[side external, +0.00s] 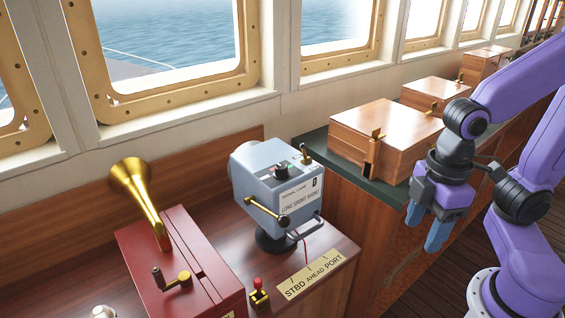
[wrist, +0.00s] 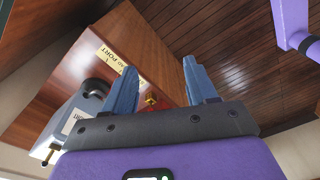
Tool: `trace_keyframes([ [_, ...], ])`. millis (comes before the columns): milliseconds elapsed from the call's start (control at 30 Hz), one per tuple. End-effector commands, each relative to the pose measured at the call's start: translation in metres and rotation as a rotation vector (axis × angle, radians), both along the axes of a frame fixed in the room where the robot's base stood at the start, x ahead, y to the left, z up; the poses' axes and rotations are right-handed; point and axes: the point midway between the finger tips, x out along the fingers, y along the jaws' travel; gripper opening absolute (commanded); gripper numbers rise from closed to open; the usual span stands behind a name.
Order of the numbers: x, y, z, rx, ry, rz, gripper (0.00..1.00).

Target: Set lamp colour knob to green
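The signal lamp (side external: 262,180) is a blue-grey box on a dark round foot, standing on the wooden console. On its top is a small dark knob (side external: 281,169) with green and red marks by it; which colour it points to is too small to tell. A brass lever (side external: 262,209) with a black end is on its front. In the wrist view part of the lamp (wrist: 72,122) shows at the left, its knob not clearly seen. My gripper (side external: 428,226) is open and empty, well to the right of the lamp; its blue fingers (wrist: 162,85) stand apart.
Left of the lamp is a red box (side external: 180,262) with a brass horn (side external: 135,185). A small red-topped switch (side external: 259,291) and a "STBD AHEAD PORT" plate (side external: 311,275) are in front. Wooden boxes (side external: 385,125) stand on the counter behind. Open floor lies right of the console.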

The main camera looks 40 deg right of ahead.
Motion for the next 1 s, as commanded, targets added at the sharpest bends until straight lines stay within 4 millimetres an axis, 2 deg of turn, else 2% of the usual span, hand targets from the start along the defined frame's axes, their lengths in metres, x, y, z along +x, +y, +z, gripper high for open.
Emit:
trace_keyframes([
  [100, 0.037, 0.023, 0.026, 0.047, -0.001, -0.020, 0.57],
  [300, 0.113, 0.048, 0.077, 0.139, -0.021, -0.026, 0.57],
  [433, 0.165, 0.050, 0.110, 0.199, -0.051, -0.020, 0.57],
  [600, 0.224, 0.038, 0.148, 0.260, -0.108, 0.000, 0.57],
  [700, 0.246, 0.030, 0.164, 0.281, -0.138, 0.014, 0.57],
  [800, 0.259, 0.023, 0.173, 0.293, -0.159, 0.025, 0.57],
  [1000, 0.266, 0.022, 0.171, 0.299, -0.166, 0.032, 0.57],
])
